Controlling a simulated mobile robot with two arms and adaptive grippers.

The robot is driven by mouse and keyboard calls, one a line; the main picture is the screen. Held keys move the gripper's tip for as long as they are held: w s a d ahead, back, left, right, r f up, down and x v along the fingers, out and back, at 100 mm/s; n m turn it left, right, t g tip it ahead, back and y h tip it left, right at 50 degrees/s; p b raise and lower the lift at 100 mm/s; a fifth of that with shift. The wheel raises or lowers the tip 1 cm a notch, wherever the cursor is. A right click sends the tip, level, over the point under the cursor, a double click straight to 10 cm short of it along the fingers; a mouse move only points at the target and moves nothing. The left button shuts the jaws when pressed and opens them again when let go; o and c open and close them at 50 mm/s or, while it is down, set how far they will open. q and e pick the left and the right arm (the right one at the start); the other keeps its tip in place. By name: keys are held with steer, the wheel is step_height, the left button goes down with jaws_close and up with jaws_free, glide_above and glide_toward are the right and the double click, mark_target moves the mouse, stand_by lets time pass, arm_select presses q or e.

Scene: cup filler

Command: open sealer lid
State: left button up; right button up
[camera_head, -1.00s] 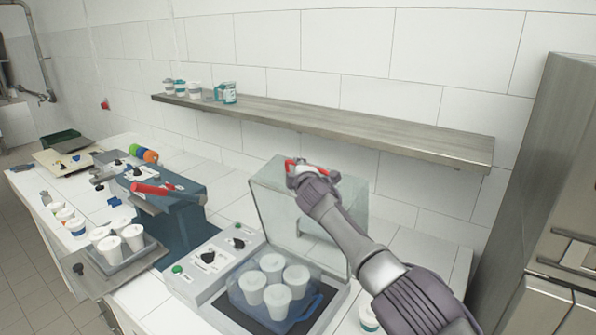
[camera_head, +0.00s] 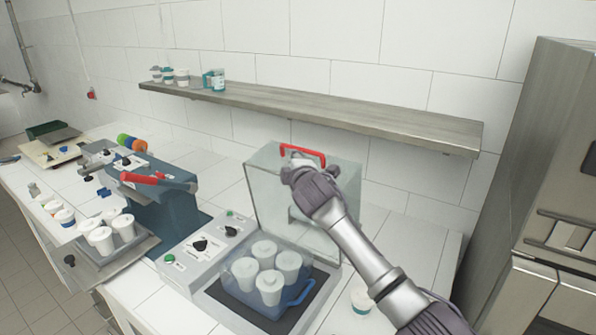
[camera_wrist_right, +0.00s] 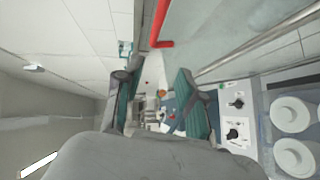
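The sealer (camera_head: 178,262) stands on the counter with its clear lid (camera_head: 330,215) raised upright at the back of the machine. The lid's red handle (camera_head: 303,150) is at its top edge. A clear blue tray (camera_head: 302,300) with several white cups (camera_head: 264,250) sits in the sealer on a dark plate. My right gripper (camera_head: 296,172) is just below the handle in front of the lid. In the right wrist view its fingers (camera_wrist_right: 155,85) are apart with nothing held, and the red handle (camera_wrist_right: 161,28) lies outside them. My left gripper is not in view.
A metal shelf (camera_head: 330,108) runs along the wall behind the lid. A blue machine with a red lever (camera_head: 138,178) stands to the left. A lone cup (camera_head: 361,299) stands right of the sealer. A steel cabinet (camera_head: 545,170) is at far right.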

steer(key=shift+v, duration=2.8)
